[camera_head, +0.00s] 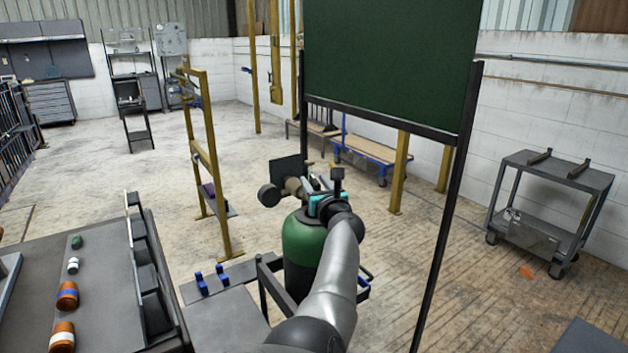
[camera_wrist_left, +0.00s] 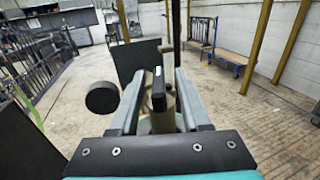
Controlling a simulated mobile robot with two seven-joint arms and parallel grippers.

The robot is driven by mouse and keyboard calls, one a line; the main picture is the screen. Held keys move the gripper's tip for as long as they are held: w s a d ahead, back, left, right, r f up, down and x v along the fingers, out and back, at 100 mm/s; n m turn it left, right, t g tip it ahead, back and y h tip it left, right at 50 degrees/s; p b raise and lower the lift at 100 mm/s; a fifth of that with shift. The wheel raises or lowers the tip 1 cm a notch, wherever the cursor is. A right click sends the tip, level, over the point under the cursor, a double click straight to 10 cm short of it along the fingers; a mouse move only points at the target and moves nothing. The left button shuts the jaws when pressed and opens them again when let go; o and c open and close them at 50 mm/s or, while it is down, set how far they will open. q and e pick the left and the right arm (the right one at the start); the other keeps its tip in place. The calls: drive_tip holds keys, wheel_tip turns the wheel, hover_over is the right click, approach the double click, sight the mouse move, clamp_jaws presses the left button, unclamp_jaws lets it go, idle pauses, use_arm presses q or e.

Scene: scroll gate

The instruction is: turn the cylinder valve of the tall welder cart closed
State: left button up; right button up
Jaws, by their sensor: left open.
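A gas cylinder (camera_head: 302,240) with a green shoulder and dark body stands in the welder cart (camera_head: 268,300). A tan valve body (camera_head: 293,186) is at its top, with a round black part (camera_head: 268,195) to its left and a dark square plate (camera_head: 287,168) behind. My left gripper (camera_head: 308,184) is at the valve, its arm hiding part of the cylinder. In the left wrist view the left gripper (camera_wrist_left: 158,85) is open, its fingers on either side of a black upright piece (camera_wrist_left: 158,92) and the tan body (camera_wrist_left: 162,122). Contact cannot be told. My right gripper is out of view.
A dark green panel (camera_head: 390,65) on black posts stands behind and right of the cylinder. A yellow frame (camera_head: 211,165) stands to the left.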

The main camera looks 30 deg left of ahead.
use_arm(q)
drive_tip(key=shift+s, duration=0.1)
clamp_jaws()
idle(0.5)
